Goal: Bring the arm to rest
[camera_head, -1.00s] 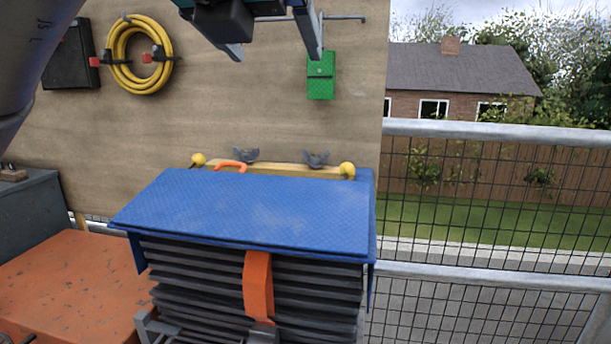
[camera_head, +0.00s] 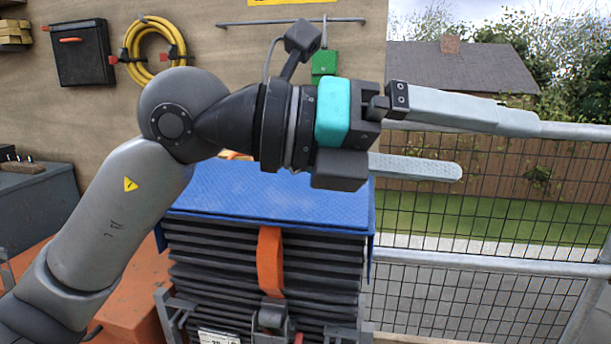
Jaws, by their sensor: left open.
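My left arm comes in from the lower left and reaches across the middle of the head view. My left gripper (camera_head: 500,147) points to the right, its two long grey fingers spread apart with nothing between them. The fingers are in front of the mesh fence, and the wrist is in front of the board and above the blue cover, as seen from the head. My right gripper is not in view.
A stack of dark tiles (camera_head: 215,262) with an orange strap (camera_head: 270,262) stands under a blue cover (camera_head: 290,207). A mesh fence (camera_head: 480,260) is at the right. A yellow hose coil (camera_head: 152,22), a black case (camera_head: 80,62) and a green tag (camera_head: 324,64) hang on the wooden board (camera_head: 225,55).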

